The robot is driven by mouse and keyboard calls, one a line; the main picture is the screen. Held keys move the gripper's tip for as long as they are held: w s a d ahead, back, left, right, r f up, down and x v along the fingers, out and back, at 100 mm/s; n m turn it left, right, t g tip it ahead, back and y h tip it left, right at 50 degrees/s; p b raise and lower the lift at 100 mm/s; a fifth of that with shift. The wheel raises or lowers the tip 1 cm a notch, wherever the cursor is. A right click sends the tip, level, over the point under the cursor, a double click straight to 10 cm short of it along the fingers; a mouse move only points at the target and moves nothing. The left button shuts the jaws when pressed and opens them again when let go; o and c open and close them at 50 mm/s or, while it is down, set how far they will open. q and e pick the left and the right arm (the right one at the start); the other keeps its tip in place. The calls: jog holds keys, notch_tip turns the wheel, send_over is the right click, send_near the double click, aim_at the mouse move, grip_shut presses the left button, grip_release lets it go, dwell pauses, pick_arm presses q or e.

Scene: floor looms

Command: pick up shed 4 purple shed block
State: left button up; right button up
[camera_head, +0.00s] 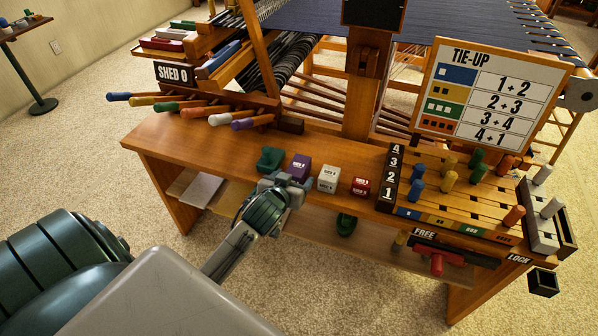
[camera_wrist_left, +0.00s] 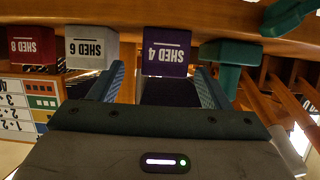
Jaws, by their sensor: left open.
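The purple shed 4 block (camera_head: 299,167) stands on the wooden bench ledge, between a green piece and a white block. My left gripper (camera_head: 286,184) is at its near side. In the left wrist view the purple block (camera_wrist_left: 167,50) shows its "SHED 4" label upside down, just beyond and between the two blue fingers of the open gripper (camera_wrist_left: 158,85). I cannot tell whether the fingers touch it. My right gripper is in neither view.
The white shed 6 block (camera_head: 328,179) and red shed 8 block (camera_head: 361,187) stand to the right. The green piece (camera_head: 270,159) is close on the left. A peg board (camera_head: 450,195) and tie-up sign (camera_head: 490,90) stand farther right. Coloured handles (camera_head: 180,106) stick out behind, at left.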

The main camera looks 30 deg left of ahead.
aim_at(298, 171)
pick_arm(q)
jog(key=x, duration=0.6)
jog(key=shift+a+f, duration=0.1)
jog(key=shift+a, duration=0.15)
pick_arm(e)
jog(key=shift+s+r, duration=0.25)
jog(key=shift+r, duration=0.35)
pick_arm(q)
jog(key=c, duration=1.1)
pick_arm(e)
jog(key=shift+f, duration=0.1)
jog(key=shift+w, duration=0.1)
